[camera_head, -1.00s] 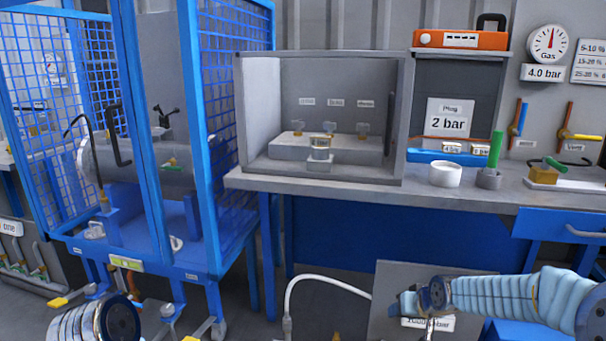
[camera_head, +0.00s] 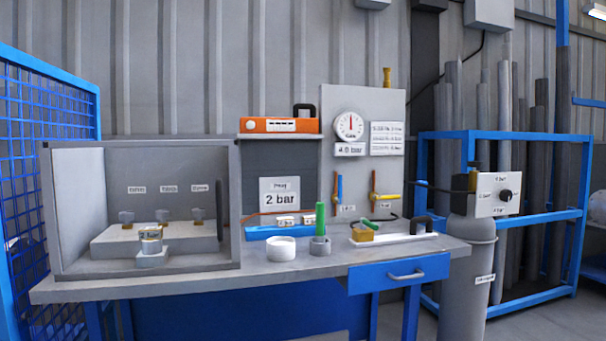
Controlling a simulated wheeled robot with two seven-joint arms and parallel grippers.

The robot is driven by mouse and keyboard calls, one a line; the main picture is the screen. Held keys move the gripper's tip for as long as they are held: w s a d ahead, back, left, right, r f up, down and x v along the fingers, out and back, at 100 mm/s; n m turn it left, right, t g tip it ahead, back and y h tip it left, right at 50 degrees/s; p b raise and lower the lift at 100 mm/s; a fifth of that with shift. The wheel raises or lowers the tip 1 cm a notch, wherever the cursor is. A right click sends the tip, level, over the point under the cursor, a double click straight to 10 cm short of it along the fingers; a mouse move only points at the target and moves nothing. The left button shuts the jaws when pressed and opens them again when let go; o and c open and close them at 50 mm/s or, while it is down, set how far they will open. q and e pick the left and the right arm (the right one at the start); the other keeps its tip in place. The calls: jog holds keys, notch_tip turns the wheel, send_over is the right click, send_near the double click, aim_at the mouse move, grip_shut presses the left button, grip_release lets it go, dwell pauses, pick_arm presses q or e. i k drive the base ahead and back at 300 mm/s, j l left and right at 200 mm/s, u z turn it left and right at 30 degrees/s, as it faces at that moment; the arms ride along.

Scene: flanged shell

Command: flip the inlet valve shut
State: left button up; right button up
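Two small lever valves are on the grey wall panel (camera_head: 363,110) behind the bench. The left valve (camera_head: 338,188) has a blue lever standing upright. The right valve (camera_head: 384,196) has a yellow lever lying sideways, pointing right, on an upright orange part. A small label sits beside each valve, too small to read surely, so I cannot tell from the labels which is the inlet. Neither of my grippers is in view.
The bench (camera_head: 300,268) carries an open-front grey box (camera_head: 235,220), a white cup (camera_head: 281,249), a grey holder with a green stick (camera_head: 320,220) and a white board (camera_head: 402,238). A gauge (camera_head: 349,125) hangs above the valves. A grey cylinder (camera_head: 467,270) stands right.

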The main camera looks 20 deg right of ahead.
aim_at(338, 199)
jog(key=z, duration=1.15)
